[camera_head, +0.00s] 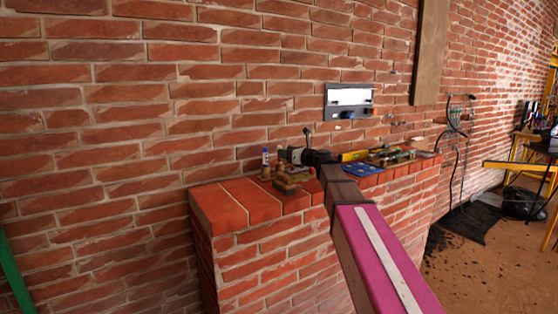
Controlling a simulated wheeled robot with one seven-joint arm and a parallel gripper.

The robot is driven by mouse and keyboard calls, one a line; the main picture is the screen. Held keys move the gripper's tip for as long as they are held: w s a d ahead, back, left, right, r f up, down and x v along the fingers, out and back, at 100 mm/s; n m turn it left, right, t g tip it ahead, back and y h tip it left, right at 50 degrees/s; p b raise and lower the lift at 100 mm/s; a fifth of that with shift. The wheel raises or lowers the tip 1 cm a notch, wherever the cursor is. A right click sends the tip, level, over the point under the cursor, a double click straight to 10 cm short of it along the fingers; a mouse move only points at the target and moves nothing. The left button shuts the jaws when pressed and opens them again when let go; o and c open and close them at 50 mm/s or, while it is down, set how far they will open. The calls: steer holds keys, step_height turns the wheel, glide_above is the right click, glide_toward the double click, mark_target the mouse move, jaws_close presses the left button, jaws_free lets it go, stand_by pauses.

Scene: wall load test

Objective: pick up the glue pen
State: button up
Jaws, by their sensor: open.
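A small upright white tube with a blue cap (265,157), which looks like the glue pen, stands on the brick ledge (218,207) near the wall. It is small in the picture, so its label cannot be read. My arm reaches in from the lower right, over the ledge. My gripper (322,162) is at its far end, to the right of the tube and apart from it. It is open; its fingers are hard to make out against the dark tools behind. Nothing is seen held in it.
A green and black power tool (297,154) lies between the tube and my gripper. Small brown blocks (286,184) sit in front of the tube. A yellow level (354,156) and a blue item (360,172) lie right. The ledge's left end is clear.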

steer(key=shift+w+x, duration=0.2)
steer(key=shift+x, duration=2.85)
steer(key=shift+d+f, duration=0.15)
jaws_close()
